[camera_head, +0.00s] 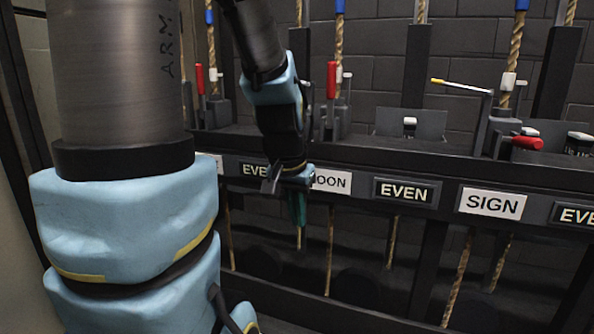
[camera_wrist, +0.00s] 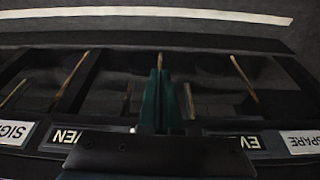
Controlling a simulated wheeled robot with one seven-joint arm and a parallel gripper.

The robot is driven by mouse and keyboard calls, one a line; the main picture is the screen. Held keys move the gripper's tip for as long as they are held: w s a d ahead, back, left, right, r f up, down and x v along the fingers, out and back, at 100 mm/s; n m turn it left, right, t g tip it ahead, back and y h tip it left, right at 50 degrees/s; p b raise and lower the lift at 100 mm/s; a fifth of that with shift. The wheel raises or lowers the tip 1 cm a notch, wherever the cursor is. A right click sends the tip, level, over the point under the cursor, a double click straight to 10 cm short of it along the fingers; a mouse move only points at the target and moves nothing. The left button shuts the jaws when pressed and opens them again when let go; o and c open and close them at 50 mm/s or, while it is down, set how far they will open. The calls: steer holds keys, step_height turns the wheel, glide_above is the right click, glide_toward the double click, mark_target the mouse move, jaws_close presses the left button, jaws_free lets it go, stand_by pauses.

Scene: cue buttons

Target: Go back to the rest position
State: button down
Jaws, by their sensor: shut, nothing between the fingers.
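My gripper (camera_head: 298,208) hangs at the end of my arm in the head view, with its dark green fingers pointing down. It is in front of the label strip, partly covering the left end of a white label ending in "OON" (camera_head: 333,182). In the wrist view the green fingers (camera_wrist: 160,98) are together in the middle, with nothing between them. I cannot tell whether the gripper touches the strip.
A dark rack carries "EVEN" plates (camera_head: 403,191) and a white "SIGN" label (camera_head: 492,203). Above stand levers with red handles (camera_head: 331,80), one yellow-tipped lever (camera_head: 461,86), and ropes (camera_head: 515,50). Ropes also hang below the strip. A brick wall (camera_head: 470,40) stands behind.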

steer(key=s+a+f+n+g+y, duration=0.1)
steer(key=s+a+f+n+g, duration=0.1)
steer(key=s+a+f+n, duration=0.35)
step_height(320, 180, up, 39)
steer(key=w+a+m+p, duration=0.1)
steer(key=p, duration=3.7)
steer(key=shift+w+a+m, duration=0.15)
steer(key=shift+w+m, duration=0.2)
steer(key=shift+w, duration=0.05)
